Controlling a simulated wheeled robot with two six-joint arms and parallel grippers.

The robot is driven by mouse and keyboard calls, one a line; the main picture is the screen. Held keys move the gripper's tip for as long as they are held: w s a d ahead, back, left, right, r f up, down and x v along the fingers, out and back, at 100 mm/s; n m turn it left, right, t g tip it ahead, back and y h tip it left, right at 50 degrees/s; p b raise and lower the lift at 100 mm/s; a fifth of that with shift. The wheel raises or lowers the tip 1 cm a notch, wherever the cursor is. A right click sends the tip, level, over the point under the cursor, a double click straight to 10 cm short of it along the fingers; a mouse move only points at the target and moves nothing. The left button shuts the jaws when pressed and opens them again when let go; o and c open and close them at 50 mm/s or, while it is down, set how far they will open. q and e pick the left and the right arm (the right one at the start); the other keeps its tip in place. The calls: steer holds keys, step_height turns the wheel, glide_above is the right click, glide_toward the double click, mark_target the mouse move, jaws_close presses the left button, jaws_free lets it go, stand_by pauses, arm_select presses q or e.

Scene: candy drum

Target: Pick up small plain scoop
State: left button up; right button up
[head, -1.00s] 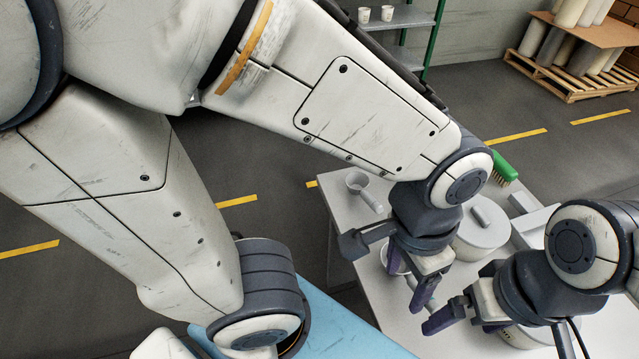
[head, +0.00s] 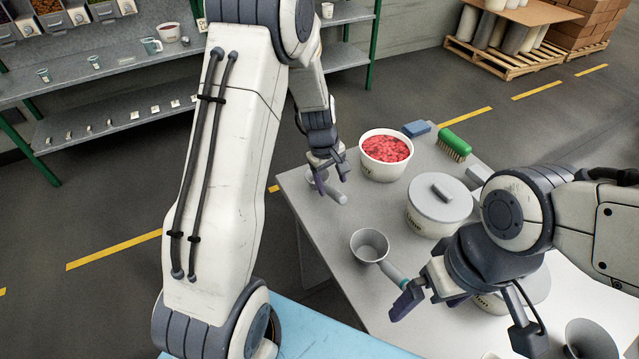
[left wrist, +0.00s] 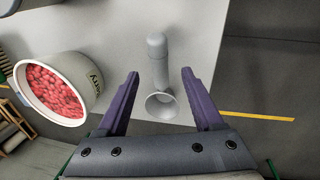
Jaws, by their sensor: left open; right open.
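The small plain scoop lies near the table's far left corner, its grey handle (head: 333,192) pointing toward the front right in the head view. My left gripper (head: 330,176) is open just above it and partly hides its cup. In the left wrist view the scoop (left wrist: 158,60) lies between and beyond the open fingers, its cup nearest them, with a gap to each finger. A larger scoop (head: 369,245) with a teal band on its handle lies nearer the front. My right gripper (head: 422,292) is open beside that handle; whether they touch is unclear.
A tub of red candy (head: 386,155) stands right of the left gripper; it also shows in the left wrist view (left wrist: 60,88). A lidded pot (head: 438,208), green brush (head: 454,145) and blue sponge (head: 416,128) stand further right. Another scoop (head: 590,338) is at lower right.

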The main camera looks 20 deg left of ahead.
mark_target(334, 191)
arm_select(q)
steer(key=shift+w+d+f+p, duration=0.1)
steer(key=shift+w+f+p, duration=0.05)
steer(key=shift+f, duration=0.85)
steer(key=shift+w+d+f+p, duration=0.1)
steer(key=shift+w+d+f, duration=0.05)
steer(key=shift+f, duration=0.85)
steer(key=shift+w+d+f+p, duration=0.1)
steer(key=shift+w+f+p, duration=0.05)
steer(key=shift+f, duration=0.85)
jaws_close()
